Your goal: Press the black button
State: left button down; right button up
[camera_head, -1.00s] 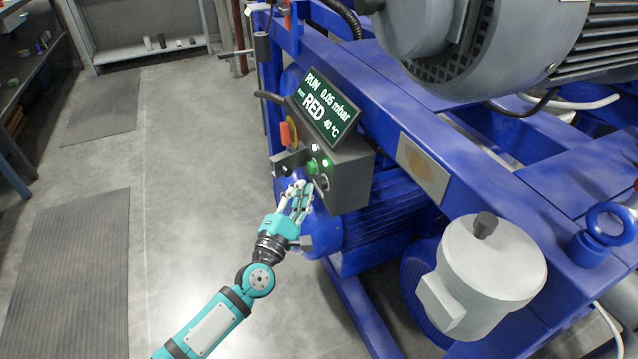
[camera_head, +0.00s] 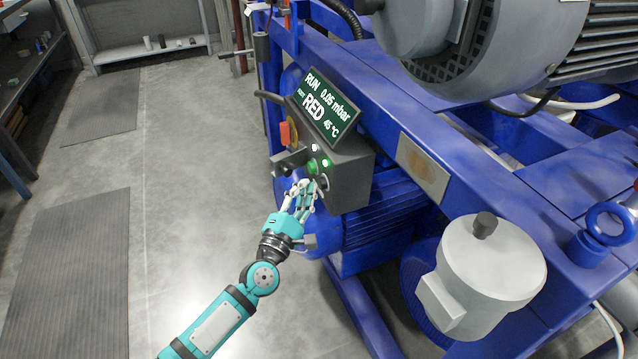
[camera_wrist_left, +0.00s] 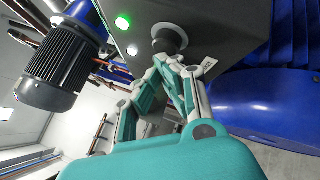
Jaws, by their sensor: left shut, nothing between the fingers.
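The black button (camera_wrist_left: 170,38) is a dark round knob in a pale ring on the grey control box (camera_head: 352,176). It shows in the wrist view; in the head view it is small and partly hidden behind my fingers. My left gripper (camera_head: 308,186) is teal and pale grey, and shut with nothing between its fingers. In the left wrist view its fingertips (camera_wrist_left: 171,62) are right at the near edge of the button. I cannot tell whether they touch it. My right gripper is not in view.
A green light (camera_head: 326,163), a white light (camera_head: 314,148) and an orange-red switch (camera_head: 285,133) are near on the box. The display (camera_head: 324,107) reads RUN, 0.05 mbar, RED, 45 °C. Blue frame (camera_head: 420,130) fills the right; open floor (camera_head: 190,200) lies left.

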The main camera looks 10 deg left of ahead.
pick_arm(q)
jog(key=shift+w+d, duration=0.3)
jog(key=shift+d, duration=0.1)
dwell(0.7)
dwell(0.3)
jog(key=shift+s+a, duration=0.55)
jog(key=shift+a, duration=0.2)
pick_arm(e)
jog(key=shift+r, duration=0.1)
pick_arm(q)
jog(key=s+a, duration=0.1)
jog(key=a, duration=0.1)
jog(key=s+a, duration=0.1)
jog(key=a, duration=0.1)
jog(key=shift+s+b, duration=0.35)
jog(key=shift+s, duration=0.05)
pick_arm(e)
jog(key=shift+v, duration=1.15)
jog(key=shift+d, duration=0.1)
